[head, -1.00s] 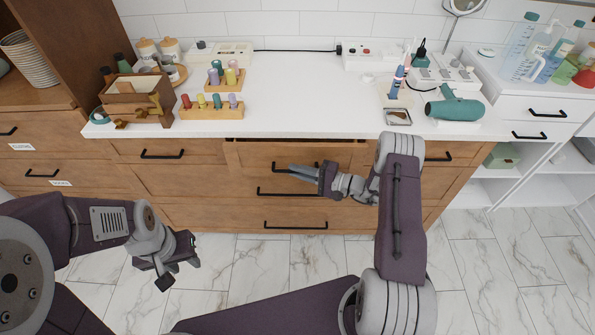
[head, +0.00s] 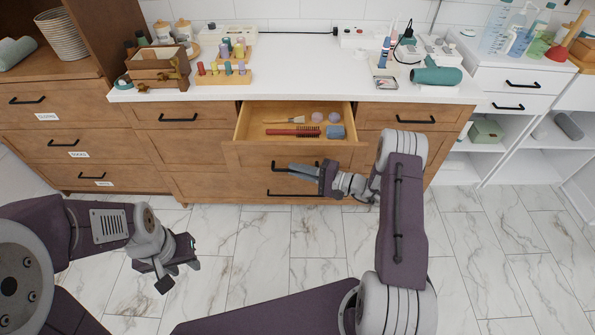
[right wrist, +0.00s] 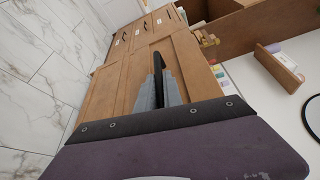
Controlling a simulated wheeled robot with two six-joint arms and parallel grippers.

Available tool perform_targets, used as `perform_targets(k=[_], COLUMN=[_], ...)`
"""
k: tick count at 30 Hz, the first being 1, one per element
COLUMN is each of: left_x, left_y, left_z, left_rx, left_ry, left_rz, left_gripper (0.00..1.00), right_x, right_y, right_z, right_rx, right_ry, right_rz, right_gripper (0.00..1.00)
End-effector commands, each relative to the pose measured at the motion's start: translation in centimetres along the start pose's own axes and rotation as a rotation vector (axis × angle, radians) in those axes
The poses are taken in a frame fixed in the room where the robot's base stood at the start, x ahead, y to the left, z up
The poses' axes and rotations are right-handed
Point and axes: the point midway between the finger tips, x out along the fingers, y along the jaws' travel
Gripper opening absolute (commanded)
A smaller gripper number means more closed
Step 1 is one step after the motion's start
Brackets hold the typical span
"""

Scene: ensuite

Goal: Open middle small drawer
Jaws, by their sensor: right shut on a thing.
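The middle small drawer (head: 242,154) of the wooden cabinet is pulled out, and its inside shows in the head view. Inside lie a red hairbrush (head: 293,132), a brush with a pale handle (head: 284,119), a blue-grey cylinder (head: 336,132) and two small round pale items. My right gripper (head: 292,169) is shut on the drawer's black handle (right wrist: 158,67), at the front of the drawer. In the right wrist view the handle lies between the two grey fingers. My left gripper (head: 180,277) hangs over the floor at the lower left, apart from the cabinet; its fingertip gap is unclear.
The white countertop (head: 300,75) above holds a wooden box (head: 158,70), a rack of coloured bottles (head: 223,75) and a teal hair dryer (head: 436,76). Closed small drawers flank the open one. White shelves (head: 512,105) stand at the right. The marble floor in front is clear.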

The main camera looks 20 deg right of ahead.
Motion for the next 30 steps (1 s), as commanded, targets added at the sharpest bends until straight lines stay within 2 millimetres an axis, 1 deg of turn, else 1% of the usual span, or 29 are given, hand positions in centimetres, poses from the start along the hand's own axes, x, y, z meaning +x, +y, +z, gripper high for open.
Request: perform_targets(k=[7, 8, 9, 10, 19, 20, 23, 27, 30], left_x=[0.0, 0.0, 0.0, 0.0, 0.0, -0.1, -0.2, -0.4, -0.4], left_y=[0.0, 0.0, 0.0, 0.0, 0.0, 0.0, 0.0, 0.0, 0.0], left_z=[0.0, 0.0, 0.0, 0.0, 0.0, 0.0, 0.0, 0.0, 0.0], left_rx=[0.0, 0.0, 0.0, 0.0, 0.0, 0.0, 0.0, 0.0, 0.0], left_ry=[0.0, 0.0, 0.0, 0.0, 0.0, 0.0, 0.0, 0.0, 0.0], left_rz=[0.0, 0.0, 0.0, 0.0, 0.0, 0.0, 0.0, 0.0, 0.0], left_gripper=[0.36, 0.36, 0.36, 0.36, 0.36, 0.36, 0.36, 0.36, 0.36], right_x=[0.0, 0.0, 0.0, 0.0, -0.2, -0.4, -2.1, -5.4, -7.3], right_y=[-0.1, -0.1, -0.1, -0.1, -0.1, -0.1, -0.1, -0.1, -0.1], right_z=[0.0, 0.0, 0.0, 0.0, 0.0, -0.1, -0.1, -0.1, -0.1], right_rx=[-0.001, -0.001, -0.001, -0.001, 0.0, 0.0, 0.001, 0.0, 0.0], right_ry=[0.0, 0.0, 0.0, 0.0, 0.001, 0.001, 0.004, 0.006, 0.005], right_rz=[-0.001, -0.001, -0.001, -0.001, -0.001, -0.001, -0.001, -0.003, -0.002], right_gripper=[0.0, 0.19, 0.3, 0.33, 0.33, 0.33, 0.33, 0.33, 0.33])
